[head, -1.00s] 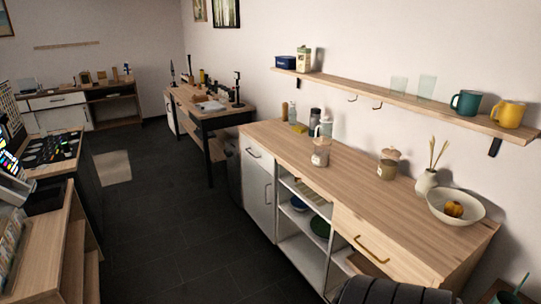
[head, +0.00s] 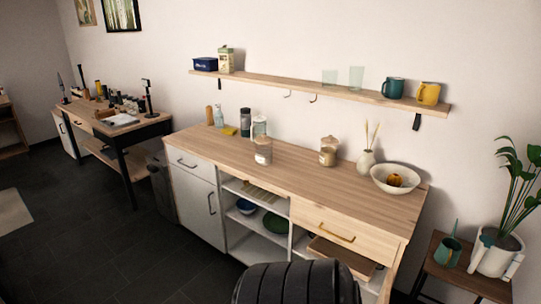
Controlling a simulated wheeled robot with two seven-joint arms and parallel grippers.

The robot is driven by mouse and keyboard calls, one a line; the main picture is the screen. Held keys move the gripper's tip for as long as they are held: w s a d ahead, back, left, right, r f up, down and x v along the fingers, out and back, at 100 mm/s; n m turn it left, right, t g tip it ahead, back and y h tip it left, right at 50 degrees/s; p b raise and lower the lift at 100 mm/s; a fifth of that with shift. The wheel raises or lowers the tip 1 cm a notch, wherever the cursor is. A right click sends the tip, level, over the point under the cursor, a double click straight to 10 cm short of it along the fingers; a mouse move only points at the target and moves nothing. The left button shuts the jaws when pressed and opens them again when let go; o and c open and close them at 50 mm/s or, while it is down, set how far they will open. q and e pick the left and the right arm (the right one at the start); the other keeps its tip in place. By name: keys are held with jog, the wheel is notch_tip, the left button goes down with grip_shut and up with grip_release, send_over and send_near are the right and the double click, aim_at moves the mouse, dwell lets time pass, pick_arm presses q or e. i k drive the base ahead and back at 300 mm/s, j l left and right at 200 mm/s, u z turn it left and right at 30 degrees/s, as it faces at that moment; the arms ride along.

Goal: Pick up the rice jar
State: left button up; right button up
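Two lidded glass jars stand upright on the wooden counter (head: 225,151) in the head view. The left jar (head: 263,156) has pale contents and a label; it may be the rice jar, but the label is too small to read. The right jar (head: 328,157) has browner contents and a wooden knobbed lid. Neither of my grippers shows. A black ribbed part of my own body is at the bottom edge, in front of the counter.
A white vase (head: 366,164) and a bowl (head: 388,187) stand right of the jars. A shelf (head: 300,85) with mugs hangs above. Bottles (head: 245,122) stand at the counter's back left. A potted plant (head: 495,258) stands on a stool at right. Dark floor is open at left.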

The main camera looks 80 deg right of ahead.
aim_at(264, 153)
jog(key=i+z, duration=0.15)
jog(key=z, duration=0.25)
jog(key=i+z, duration=0.15)
jog(key=z, duration=0.2)
jog(key=i+z, duration=0.2)
jog(key=z, duration=0.2)
jog(key=i+z, duration=0.15)
jog(key=z, duration=0.25)
